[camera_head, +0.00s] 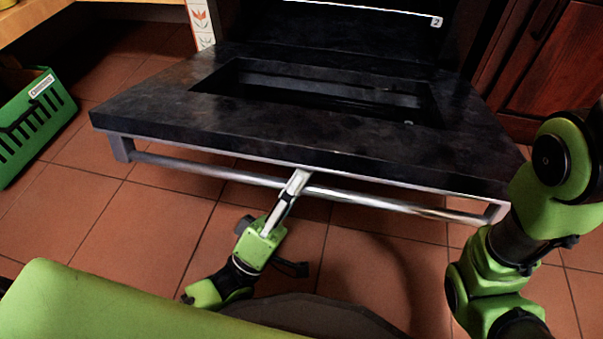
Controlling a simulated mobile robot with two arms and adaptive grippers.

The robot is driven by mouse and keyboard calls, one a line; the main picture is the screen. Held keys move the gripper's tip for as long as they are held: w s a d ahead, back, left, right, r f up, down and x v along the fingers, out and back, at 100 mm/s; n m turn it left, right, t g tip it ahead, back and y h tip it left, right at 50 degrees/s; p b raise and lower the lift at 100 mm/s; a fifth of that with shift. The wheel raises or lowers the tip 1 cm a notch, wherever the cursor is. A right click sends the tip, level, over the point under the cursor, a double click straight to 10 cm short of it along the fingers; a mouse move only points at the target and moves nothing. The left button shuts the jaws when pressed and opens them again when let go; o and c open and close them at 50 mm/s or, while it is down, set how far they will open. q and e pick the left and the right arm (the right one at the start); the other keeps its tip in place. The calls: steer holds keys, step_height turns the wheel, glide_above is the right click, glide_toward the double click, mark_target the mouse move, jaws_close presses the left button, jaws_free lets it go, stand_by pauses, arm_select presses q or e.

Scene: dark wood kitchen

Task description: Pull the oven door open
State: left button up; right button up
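The oven door (160,108) is a dark, mottled panel with a sunken window. It is swung down wide open, its inner face turned up. A metal handle bar (390,201) runs along its front edge on end brackets. My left gripper (297,181) is at the middle of the bar, its pale fingers overlapping the bar and reaching up to the door's edge. Whether the fingers are closed around the bar is hidden by the viewing angle. My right arm is at the right; its gripper is out of the picture.
A green crate (35,125) stands on the tiled floor at the left. A wooden cabinet (560,70) is at the back right, and a wooden surface (25,18) is at the top left. Bare tiles (160,215) show below the door.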

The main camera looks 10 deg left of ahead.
mark_target(288, 162)
arm_select(q)
steer(key=shift+r, duration=0.25)
